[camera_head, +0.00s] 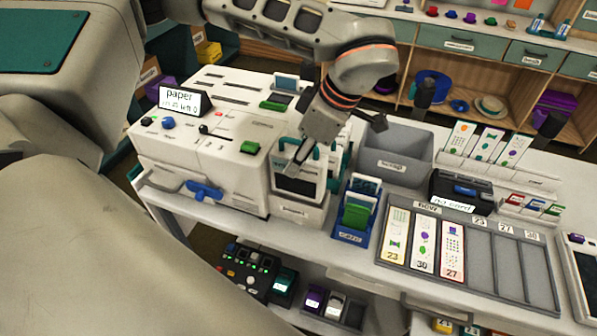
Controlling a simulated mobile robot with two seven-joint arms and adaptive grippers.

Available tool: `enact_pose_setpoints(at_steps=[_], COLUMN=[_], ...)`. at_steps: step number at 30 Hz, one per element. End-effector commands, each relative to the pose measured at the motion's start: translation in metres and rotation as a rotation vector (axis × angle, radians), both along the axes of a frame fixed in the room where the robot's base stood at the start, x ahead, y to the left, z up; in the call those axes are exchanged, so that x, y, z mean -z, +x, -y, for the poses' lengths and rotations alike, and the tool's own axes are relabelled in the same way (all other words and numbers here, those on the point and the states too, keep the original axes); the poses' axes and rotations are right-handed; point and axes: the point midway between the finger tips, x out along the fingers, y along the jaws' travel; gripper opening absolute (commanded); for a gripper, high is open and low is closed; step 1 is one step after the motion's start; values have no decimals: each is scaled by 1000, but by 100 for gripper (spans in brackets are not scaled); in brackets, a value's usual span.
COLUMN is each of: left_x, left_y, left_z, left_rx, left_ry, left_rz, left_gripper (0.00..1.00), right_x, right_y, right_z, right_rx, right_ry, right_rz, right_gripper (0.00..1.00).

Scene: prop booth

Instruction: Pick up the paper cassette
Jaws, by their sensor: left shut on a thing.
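A white cassette-like box with a dark front panel and teal side grips (299,186), which looks like the paper cassette, is at the right side of the white printer (200,150). My left gripper (301,154) reaches down from above and is shut on the upper part of this box. The gripper hides part of the box top. I cannot tell whether the box is lifted off its support. The printer has a small sign reading "paper" and a blue handle on its front. My right gripper is not in view.
A blue holder with green cards (356,215) stands close on the right. Beyond it are a grey bin (396,155), a black card device (461,190) and a grey slotted tray (508,262) with several cards. A lower shelf holds a control box (248,271).

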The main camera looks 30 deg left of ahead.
Motion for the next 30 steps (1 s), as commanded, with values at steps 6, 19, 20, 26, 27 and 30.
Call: enact_pose_setpoints(at_steps=[6, 19, 20, 26, 27, 30], left_x=[-45, -114, -117, -131, -132, -134], left_y=[1, 1, 0, 0, 0, 0], left_z=[0, 0, 0, 0, 0, 0], left_rx=[-1, -2, -1, -1, -1, -1], left_ry=[0, 1, 1, 0, 0, 0], left_rz=[6, 4, 3, 1, 0, 0], left_gripper=[0, 0, 0, 0, 0, 0], right_x=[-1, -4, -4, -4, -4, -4], right_y=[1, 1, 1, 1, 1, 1], right_z=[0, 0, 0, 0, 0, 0], right_rx=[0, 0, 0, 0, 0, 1], right_ry=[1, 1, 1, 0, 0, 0], right_rz=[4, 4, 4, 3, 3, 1], right_gripper=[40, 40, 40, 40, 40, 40])
